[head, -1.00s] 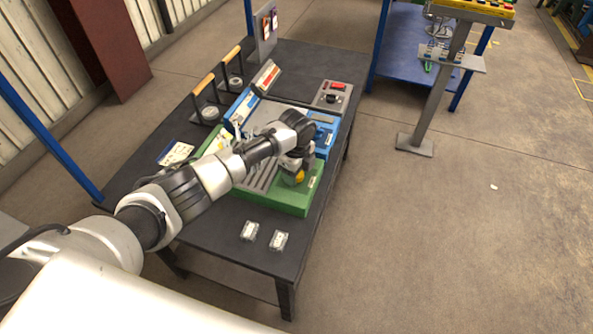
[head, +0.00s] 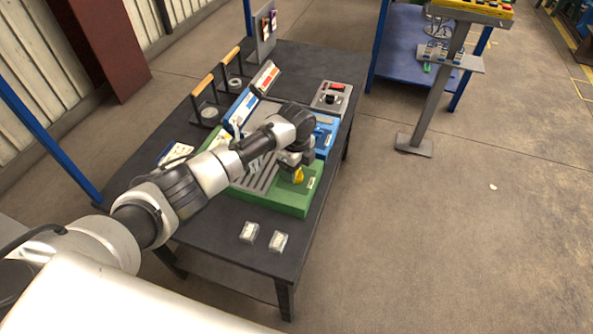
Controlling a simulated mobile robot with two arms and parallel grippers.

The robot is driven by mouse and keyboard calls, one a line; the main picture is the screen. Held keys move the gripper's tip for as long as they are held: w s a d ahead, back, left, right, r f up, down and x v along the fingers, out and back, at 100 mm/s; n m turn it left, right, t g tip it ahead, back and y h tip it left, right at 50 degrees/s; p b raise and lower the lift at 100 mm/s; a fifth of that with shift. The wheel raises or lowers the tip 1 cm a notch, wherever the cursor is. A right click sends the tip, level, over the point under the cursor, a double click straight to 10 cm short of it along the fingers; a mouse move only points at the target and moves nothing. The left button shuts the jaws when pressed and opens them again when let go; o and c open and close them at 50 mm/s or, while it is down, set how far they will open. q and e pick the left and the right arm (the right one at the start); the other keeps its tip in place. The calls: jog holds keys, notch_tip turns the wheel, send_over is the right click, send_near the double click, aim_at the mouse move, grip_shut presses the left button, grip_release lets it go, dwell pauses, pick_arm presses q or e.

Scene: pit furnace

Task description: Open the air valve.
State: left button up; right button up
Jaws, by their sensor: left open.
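A yellow part (head: 299,176), which looks like the air valve's handle, stands on the green panel (head: 290,205) at the front of the bench. My left gripper (head: 294,170) reaches over the panel from the left and points down right at the yellow part. Its jaws are open. The fingers are small and partly hidden by the wrist, so I cannot tell whether they touch the yellow part. My left arm hides much of the panel's middle. My right gripper is not in view.
The dark bench (head: 210,225) also holds a blue panel (head: 325,137), a grey box with a red switch and black knob (head: 331,97), wooden-handled tools (head: 205,100) and two small clear boxes (head: 249,232). A grey pedestal (head: 440,95) stands right.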

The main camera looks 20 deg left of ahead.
pick_arm(q)
notch_tip(320, 180, up, 9)
jog(key=shift+f, duration=0.2)
dwell(0.4)
